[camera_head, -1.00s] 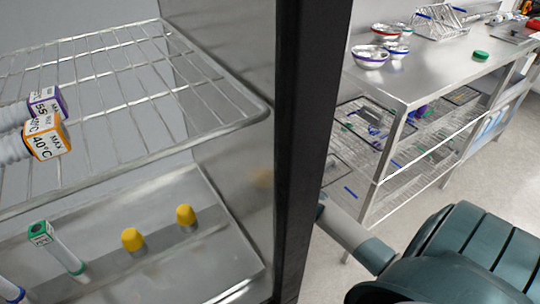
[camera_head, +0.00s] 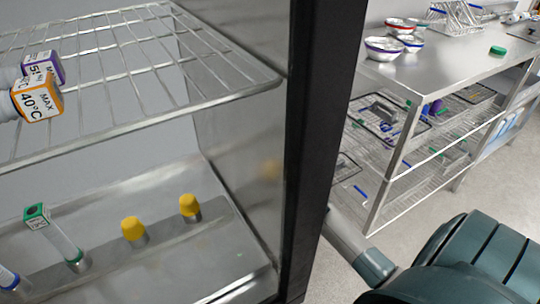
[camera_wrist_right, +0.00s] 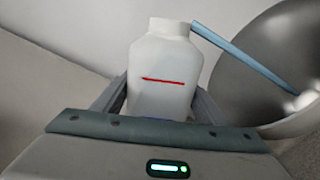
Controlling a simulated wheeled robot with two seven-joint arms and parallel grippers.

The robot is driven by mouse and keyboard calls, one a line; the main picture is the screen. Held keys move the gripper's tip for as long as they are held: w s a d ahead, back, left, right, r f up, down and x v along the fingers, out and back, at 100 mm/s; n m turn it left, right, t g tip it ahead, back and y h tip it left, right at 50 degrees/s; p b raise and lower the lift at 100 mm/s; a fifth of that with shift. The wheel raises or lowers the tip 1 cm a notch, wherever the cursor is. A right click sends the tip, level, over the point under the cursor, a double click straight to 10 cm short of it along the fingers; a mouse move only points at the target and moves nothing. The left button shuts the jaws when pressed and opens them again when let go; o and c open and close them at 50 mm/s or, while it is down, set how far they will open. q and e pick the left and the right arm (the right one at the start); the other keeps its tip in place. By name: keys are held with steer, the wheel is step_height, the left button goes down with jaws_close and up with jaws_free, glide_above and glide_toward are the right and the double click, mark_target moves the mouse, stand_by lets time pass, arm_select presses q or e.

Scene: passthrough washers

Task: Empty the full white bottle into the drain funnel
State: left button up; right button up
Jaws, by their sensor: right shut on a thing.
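In the right wrist view a white bottle (camera_wrist_right: 163,85) with a red line across it stands upright in that picture between the fingers of my right gripper (camera_wrist_right: 160,105), which is shut on it. Its neck is at the top, and I cannot make out a cap. A large grey metal bowl-like shape (camera_wrist_right: 262,65) with a blue rod across it lies beside the bottle at the right; I cannot tell whether it is the drain funnel. The head view shows neither the bottle nor a clear funnel. My left gripper is not in view.
In the head view a cabinet with a wire shelf (camera_head: 150,75) fills the left, holding labelled tubes and yellow-capped pegs (camera_head: 133,229). A dark upright post (camera_head: 320,150) stands beside it. A steel table (camera_head: 450,65) with bowls (camera_head: 384,48) is at the back right.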

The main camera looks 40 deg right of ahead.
steer(key=m, duration=0.2)
steer(key=f+m+p, duration=0.1)
steer(key=m, duration=0.1)
steer(key=shift+d+f+h, duration=0.15)
steer(key=shift+d+h, duration=0.05)
steer(key=shift+h, duration=0.1)
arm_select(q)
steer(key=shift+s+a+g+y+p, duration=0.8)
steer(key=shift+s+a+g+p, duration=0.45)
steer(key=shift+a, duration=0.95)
arm_select(e)
steer(key=shift+d+r+m, duration=0.25)
steer(key=shift+r+m, duration=0.25)
steer(key=shift+m, duration=0.4)
steer(key=shift+s+d+r+m+p, duration=0.1)
steer(key=shift+d+r+m+p, duration=0.25)
steer(key=shift+m+p, duration=0.3)
steer(key=shift+r+m+p, duration=0.3)
steer(key=shift+m+p, duration=0.15)
steer(key=shift+p, duration=0.15)
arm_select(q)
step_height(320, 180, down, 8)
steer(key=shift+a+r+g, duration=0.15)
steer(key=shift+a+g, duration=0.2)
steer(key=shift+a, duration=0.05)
arm_select(e)
steer(key=shift+d+r, duration=0.1)
